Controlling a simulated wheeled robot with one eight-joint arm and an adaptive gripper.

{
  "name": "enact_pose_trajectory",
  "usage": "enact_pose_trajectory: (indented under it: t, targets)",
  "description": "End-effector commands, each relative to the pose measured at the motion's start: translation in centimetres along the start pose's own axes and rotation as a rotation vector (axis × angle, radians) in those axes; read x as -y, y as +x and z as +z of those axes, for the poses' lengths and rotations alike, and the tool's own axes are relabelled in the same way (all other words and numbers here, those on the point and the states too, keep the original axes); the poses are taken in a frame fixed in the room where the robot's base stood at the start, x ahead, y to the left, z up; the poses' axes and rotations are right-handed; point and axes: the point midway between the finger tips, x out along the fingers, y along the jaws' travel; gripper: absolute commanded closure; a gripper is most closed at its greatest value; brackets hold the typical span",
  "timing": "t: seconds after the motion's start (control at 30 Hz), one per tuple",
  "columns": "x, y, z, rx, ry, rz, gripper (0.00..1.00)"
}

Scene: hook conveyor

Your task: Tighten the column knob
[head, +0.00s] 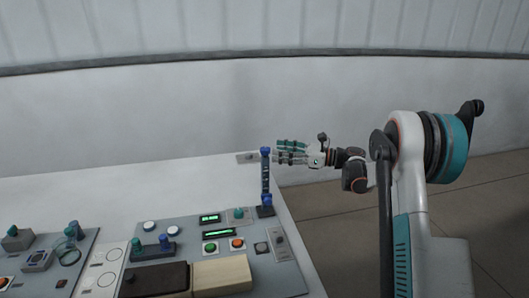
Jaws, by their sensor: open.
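A thin dark column (265,178) stands upright near the right edge of the table. A small blue knob (265,150) sits at its top, and another blue part (267,199) shows low on it, just above its dark base. My gripper (278,151) is open, with its teal-tipped fingers pointing left toward the top of the column. The fingertips are at about the height of the top knob and just right of it in the picture. I cannot tell whether they touch it, and nothing shows between them.
The white table (150,190) carries a grey control panel (283,280) with green displays, buttons and a teal knob (239,213). A dark block (155,280) and a cream block (222,274) lie at the front. Another panel (50,262) is at left. The table behind is mostly clear.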

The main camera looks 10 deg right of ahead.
Motion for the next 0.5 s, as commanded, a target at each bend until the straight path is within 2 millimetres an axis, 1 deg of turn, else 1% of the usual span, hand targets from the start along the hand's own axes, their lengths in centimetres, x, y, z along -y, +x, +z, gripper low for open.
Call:
enact_pose_trajectory:
  t: [0.03,0.2,0.4,0.5]
  targets:
    - [-0.1,1.1,-0.2,0.000,0.000,0.003,0.48]
    - [-0.1,4.0,-0.1,0.000,-0.001,0.002,0.48]
    - [0.0,6.0,-0.1,-0.001,-0.001,0.001,0.48]
    - [0.0,6.3,0.0,-0.001,-0.001,0.000,0.48]
